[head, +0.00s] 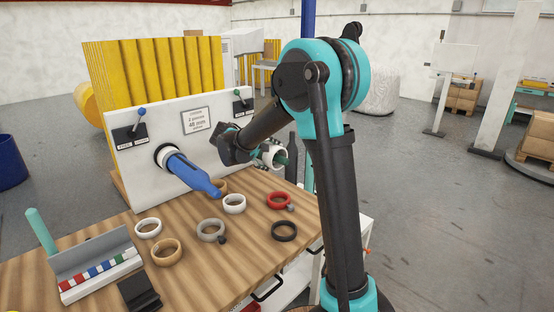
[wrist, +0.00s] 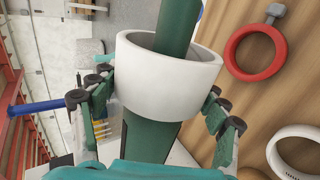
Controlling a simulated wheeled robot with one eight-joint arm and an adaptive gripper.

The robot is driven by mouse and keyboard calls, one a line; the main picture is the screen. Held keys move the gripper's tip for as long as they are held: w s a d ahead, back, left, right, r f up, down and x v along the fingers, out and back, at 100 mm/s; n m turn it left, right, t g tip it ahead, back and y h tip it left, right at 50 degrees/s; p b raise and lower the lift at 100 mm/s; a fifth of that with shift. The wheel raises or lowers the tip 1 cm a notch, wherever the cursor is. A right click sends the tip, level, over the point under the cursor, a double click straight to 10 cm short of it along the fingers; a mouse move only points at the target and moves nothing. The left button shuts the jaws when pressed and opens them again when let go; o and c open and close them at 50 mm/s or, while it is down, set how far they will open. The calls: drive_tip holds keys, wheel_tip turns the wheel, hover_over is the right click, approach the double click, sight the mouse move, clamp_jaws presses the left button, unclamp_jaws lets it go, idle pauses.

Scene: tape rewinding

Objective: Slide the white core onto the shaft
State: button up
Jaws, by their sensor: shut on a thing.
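The white core (head: 277,156) is held in my gripper (head: 270,160), in the air to the right of the shaft. In the wrist view, the white core (wrist: 165,78) fills the middle between the fingers (wrist: 160,108), which stand on its left and right sides. A dark green bar (wrist: 150,140) runs behind the core's near wall and shows through its opening; I cannot tell what it belongs to. The blue shaft (head: 193,174) sticks out of a white upright panel (head: 160,118), toward the front right, tapering at its end. The core is apart from the shaft.
Several rings lie on the wooden table (head: 195,270), including white (head: 234,203), red (head: 278,201), grey (head: 210,230) and black (head: 284,231) ones. A grey tray with coloured pieces (head: 95,265) stands at the front left. A teal cylinder (head: 42,232) stands beside it.

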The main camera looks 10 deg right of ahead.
drive_tip(key=shift+w+a, duration=1.8)
drive_tip(key=shift+w, duration=0.65)
drive_tip(key=shift+w+a, duration=1.75)
drive_tip(key=shift+w, duration=0.7)
drive_tip(key=shift+w+a, duration=1.8)
drive_tip(key=shift+w, duration=0.65)
drive_tip(key=shift+w+a, duration=0.1)
drive_tip(key=shift+w, duration=0.05)
drive_tip(key=shift+w+a+f, duration=0.1)
drive_tip(key=o, duration=1.2)
drive_tip(key=shift+o, duration=0.2)
drive_tip(key=v, duration=1.2)
